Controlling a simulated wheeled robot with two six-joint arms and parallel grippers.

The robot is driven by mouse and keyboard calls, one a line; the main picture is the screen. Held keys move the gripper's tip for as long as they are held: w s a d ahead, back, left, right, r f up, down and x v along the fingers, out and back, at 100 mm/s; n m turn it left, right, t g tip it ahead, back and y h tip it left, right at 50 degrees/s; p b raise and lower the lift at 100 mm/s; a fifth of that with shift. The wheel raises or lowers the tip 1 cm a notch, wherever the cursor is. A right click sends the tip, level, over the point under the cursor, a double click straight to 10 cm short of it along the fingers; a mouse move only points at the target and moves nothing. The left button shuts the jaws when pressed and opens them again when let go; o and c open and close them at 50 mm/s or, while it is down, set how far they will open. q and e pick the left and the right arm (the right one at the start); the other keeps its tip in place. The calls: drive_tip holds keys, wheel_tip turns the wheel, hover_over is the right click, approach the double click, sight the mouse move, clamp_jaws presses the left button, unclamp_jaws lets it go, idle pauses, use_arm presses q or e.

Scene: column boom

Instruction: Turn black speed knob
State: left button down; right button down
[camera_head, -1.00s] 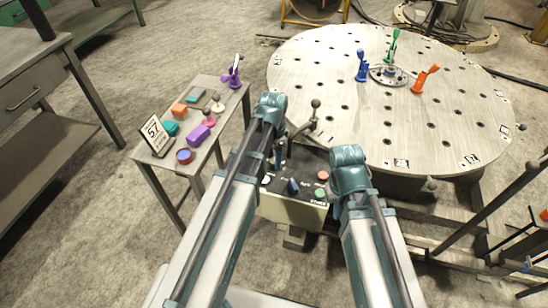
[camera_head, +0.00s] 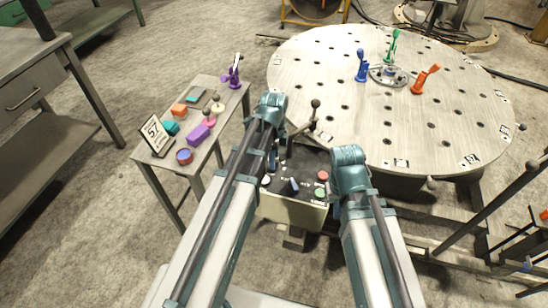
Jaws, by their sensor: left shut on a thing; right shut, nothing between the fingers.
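The dark control panel (camera_head: 306,166) stands below and between my arms, in front of the round table. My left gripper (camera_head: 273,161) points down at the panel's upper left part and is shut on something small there. This appears to be the black speed knob, but the fingers and arm hide it. A dark bluish pointer knob (camera_head: 294,186) shows in the panel's middle, apart from the gripper. My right gripper (camera_head: 337,208) is mostly hidden behind its own wrist, beside the panel's right edge, shut and empty.
The panel also carries a red button (camera_head: 322,175), a green button (camera_head: 320,193) and a ball-topped lever (camera_head: 315,105). The large round table (camera_head: 430,120) lies behind, with coloured clamps. A small side table (camera_head: 218,138) with several objects stands left.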

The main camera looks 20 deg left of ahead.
use_arm(q)
drive_tip(key=shift+m, duration=0.3)
idle(0.4)
drive_tip(key=shift+c, duration=1.9)
unclamp_jaws()
drive_tip(key=shift+r, duration=0.1)
wheel_tip(320, 180, up, 14)
drive_tip(key=p, duration=1.3)
drive_tip(key=shift+f+p, duration=0.2)
drive_tip(key=shift+p, duration=0.2)
